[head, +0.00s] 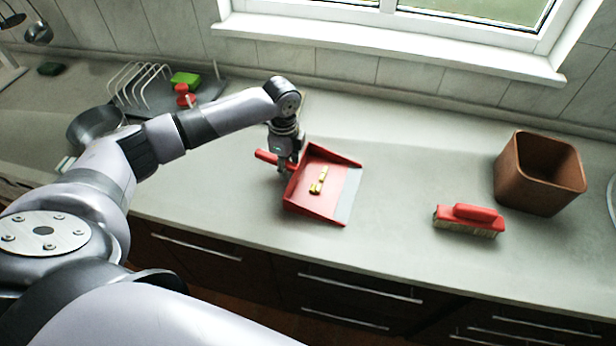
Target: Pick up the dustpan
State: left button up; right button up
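The red dustpan (312,205) lies on the grey counter, its grey front lip (349,195) facing right. Its red handle (265,157) points to the left. A small yellow-brown item (319,181) lies in the pan. My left gripper (285,168) points down at the handle, close to where it joins the pan. Its fingers are small and partly merge with the handle, so I cannot tell whether they are closed on it. My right gripper is not in view.
A red hand brush (469,220) lies on the counter to the right. A brown square bin (539,174) stands behind it. A dish rack (140,85), a green sponge (185,79) and a metal pan (94,125) are at the back left. The counter between dustpan and brush is clear.

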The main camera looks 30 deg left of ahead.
pick_arm(q)
grip_shut()
jog(key=shift+r, duration=0.15)
dwell(0.4)
